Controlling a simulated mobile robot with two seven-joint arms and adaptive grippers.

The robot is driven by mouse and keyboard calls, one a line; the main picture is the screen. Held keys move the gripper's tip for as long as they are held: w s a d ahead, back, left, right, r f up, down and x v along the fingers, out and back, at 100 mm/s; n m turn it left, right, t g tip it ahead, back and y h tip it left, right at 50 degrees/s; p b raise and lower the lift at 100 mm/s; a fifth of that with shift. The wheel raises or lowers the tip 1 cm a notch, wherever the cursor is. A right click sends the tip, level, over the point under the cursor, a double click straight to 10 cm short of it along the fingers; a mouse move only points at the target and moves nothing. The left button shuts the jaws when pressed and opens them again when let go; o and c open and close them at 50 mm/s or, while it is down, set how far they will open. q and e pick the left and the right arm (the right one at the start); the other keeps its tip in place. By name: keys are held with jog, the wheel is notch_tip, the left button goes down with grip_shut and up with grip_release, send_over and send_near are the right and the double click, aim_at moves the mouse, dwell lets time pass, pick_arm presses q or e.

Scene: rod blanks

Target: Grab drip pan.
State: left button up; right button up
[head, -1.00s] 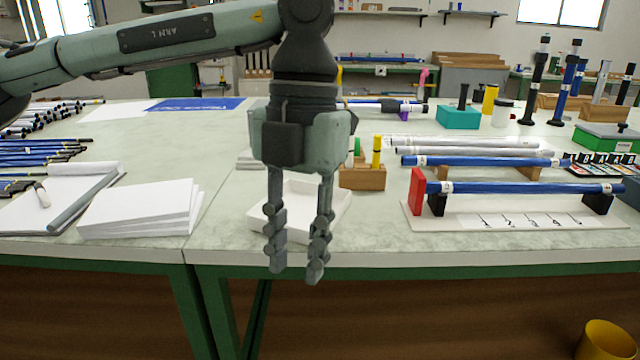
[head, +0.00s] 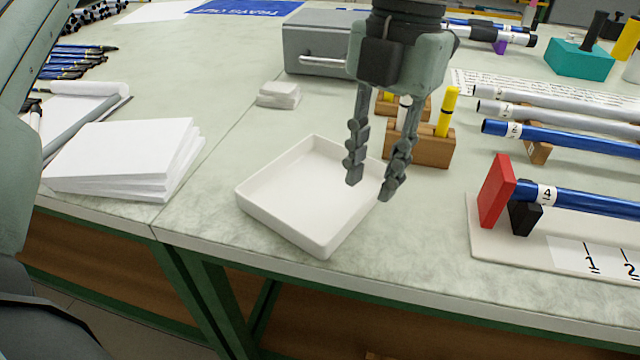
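The drip pan appears to be the shallow white square tray (head: 322,246) on the table near its front edge, empty and set at an angle. My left gripper (head: 370,190) points down in front of the tray's right side in the picture. Its two fingers are apart with nothing between them. The fingers cover part of the tray's right rim; I cannot tell whether they touch it. My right gripper does not show.
A grey metal box (head: 320,40) and small white pads (head: 279,95) lie behind the tray. A paper stack (head: 125,160) is left. A rod stand with a red stop (head: 496,190) is right.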

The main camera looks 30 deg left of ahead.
aim_at(365, 201)
pick_arm(q)
jog(key=f, duration=0.4)
jog(key=shift+s+a+f, duration=0.15)
jog(key=shift+a+f, duration=0.1)
jog(key=shift+f, duration=0.05)
jog(key=shift+c, duration=0.2)
grip_shut()
